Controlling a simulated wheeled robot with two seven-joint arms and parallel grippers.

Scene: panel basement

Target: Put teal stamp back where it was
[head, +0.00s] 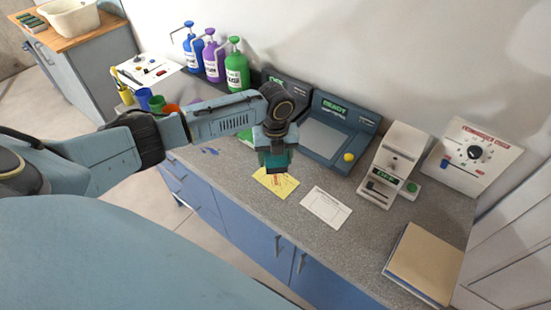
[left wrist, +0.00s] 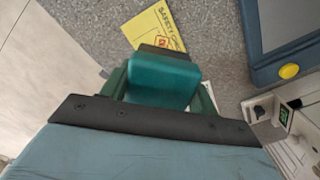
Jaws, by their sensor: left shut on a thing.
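The teal stamp (left wrist: 163,78) is held in my left gripper, which is shut on it. The stamp also shows below the gripper (head: 276,158) in the head view, partly hidden by the fingers. It is above the counter, over or close to a yellow safety card (head: 276,182). The card also shows in the left wrist view (left wrist: 153,28), with a red mark partly hidden by the stamp. I cannot tell whether the stamp touches the card. My right gripper is not in view.
A white card (head: 326,206) lies right of the yellow one. Behind stands a console marked READY (head: 334,137) with a yellow button. A white device (head: 394,165) and a brown folder (head: 425,262) are on the right. Pump bottles (head: 213,56) and coloured cups (head: 157,103) are on the left.

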